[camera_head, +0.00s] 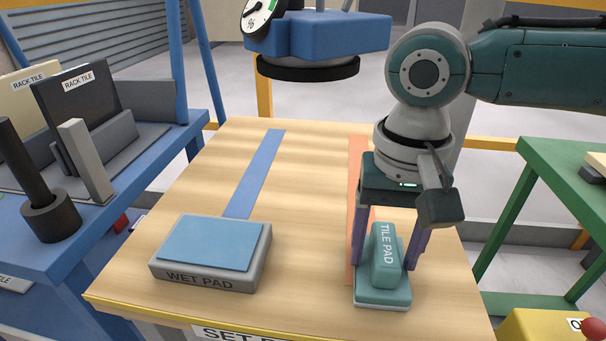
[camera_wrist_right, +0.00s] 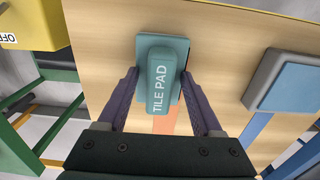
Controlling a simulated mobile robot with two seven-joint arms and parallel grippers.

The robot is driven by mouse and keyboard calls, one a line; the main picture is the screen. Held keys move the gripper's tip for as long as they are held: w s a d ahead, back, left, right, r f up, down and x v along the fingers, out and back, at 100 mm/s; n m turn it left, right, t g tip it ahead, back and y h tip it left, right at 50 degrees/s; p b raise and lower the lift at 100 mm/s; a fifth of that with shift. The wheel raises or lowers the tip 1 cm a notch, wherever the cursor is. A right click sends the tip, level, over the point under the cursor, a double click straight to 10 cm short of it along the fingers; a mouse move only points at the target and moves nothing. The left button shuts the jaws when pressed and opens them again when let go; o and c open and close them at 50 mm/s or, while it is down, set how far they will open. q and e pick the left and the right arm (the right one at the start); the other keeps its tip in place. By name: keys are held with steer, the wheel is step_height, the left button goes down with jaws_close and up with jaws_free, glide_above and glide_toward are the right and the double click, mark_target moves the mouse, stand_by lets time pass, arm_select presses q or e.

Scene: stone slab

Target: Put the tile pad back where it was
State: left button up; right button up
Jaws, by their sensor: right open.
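The teal tile pad (camera_head: 386,258) lies flat on the wooden table (camera_head: 310,270), near its front right, partly over the end of an orange strip (camera_head: 353,165). It also shows in the right wrist view (camera_wrist_right: 158,80), with its lettering readable. My right gripper (camera_head: 388,255) points down over the pad, open, with one purple finger on each side of the pad's handle. In the right wrist view the fingers (camera_wrist_right: 162,82) stand apart from the handle, with gaps visible. My left gripper is not in view.
A grey wet pad (camera_head: 210,252) with a blue top sits left on the table, at the end of a blue strip (camera_head: 258,170). A blue rack (camera_head: 150,170) with tiles stands at the left. A green stand (camera_head: 560,160) and a yellow box (camera_head: 540,325) are at the right.

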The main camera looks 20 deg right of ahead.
mark_target(386, 245)
step_height(386, 245, up, 12)
steer(key=p, duration=0.4)
steer(key=s+a+f+n+t+y, duration=0.25)
steer(key=s+a+f+n, duration=0.45)
steer(key=a, duration=0.4)
steer(key=s+d+n+t+h, duration=0.1)
steer(key=s+d+h, duration=0.1)
steer(key=s+d, duration=0.6)
steer(key=shift+s+f, duration=0.15)
steer(key=shift+s, duration=0.25)
